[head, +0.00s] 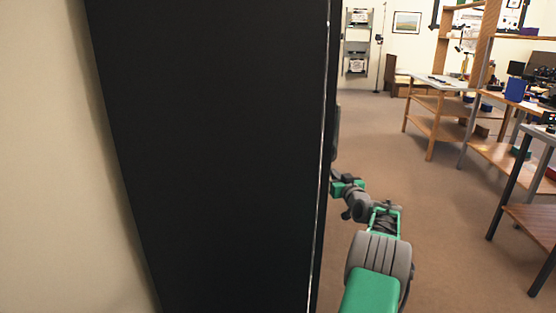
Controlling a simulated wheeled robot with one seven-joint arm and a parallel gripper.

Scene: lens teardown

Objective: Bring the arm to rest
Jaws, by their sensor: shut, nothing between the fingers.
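My arm reaches forward from the bottom of the head view, with a green and grey link nearest to me. My gripper (345,186) is at its far end, small in the picture, close beside the right edge of a tall black cabinet-like panel (215,150). The gripper is shut and empty. Its fingertips are too small to make out clearly, and I cannot tell whether it touches the panel.
A cream wall (45,160) is at the left. Wooden workbenches (432,120) with shelves and items line the right side. A grey shelf rack (357,45) stands at the back. Brown floor (440,220) lies open between the arm and the benches.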

